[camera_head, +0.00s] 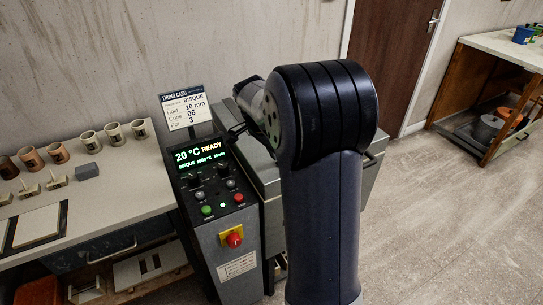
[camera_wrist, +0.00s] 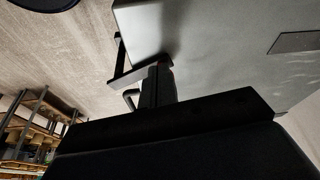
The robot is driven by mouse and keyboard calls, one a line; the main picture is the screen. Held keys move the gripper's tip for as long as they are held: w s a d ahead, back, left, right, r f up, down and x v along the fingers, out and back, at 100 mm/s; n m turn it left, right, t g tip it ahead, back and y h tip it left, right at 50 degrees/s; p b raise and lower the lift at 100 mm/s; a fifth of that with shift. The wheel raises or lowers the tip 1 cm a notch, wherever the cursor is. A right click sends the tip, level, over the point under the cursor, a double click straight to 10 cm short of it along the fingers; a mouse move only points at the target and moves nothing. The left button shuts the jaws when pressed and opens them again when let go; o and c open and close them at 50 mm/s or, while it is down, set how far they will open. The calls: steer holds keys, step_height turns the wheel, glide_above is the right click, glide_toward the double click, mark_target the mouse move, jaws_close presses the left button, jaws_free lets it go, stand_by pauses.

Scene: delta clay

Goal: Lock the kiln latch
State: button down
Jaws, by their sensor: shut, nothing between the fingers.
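The grey kiln (camera_head: 262,172) stands behind my arm in the head view, and my arm hides much of it. In the wrist view its pale grey body (camera_wrist: 215,45) fills the upper right. A dark bracket-like bar (camera_wrist: 123,68) sticks out from the kiln's left edge, and a small dark hook shape (camera_wrist: 130,98) shows below it. I cannot tell which of these is the latch, or whether it is locked. My gripper (camera_wrist: 158,70) is shut and empty, with its fingertips close to the bar's inner end; contact is unclear.
A control panel (camera_head: 206,156) reading "20 °C READY" stands left of the kiln, with a red button (camera_head: 233,238) and a firing card (camera_head: 186,109). A workbench (camera_head: 110,179) with several cups is at left. Floor to the right (camera_head: 440,220) is clear, before a door and another bench.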

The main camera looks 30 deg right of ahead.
steer(key=w+d+m+g, duration=0.1)
steer(key=d+m, duration=0.1)
steer(key=m, duration=0.1)
steer(key=shift+w+d+p, duration=0.1)
steer(key=shift+w+p, duration=0.1)
steer(key=shift+p, duration=0.1)
steer(key=shift+w+d, duration=0.25)
steer(key=shift+d, duration=0.25)
steer(key=shift+r, duration=0.1)
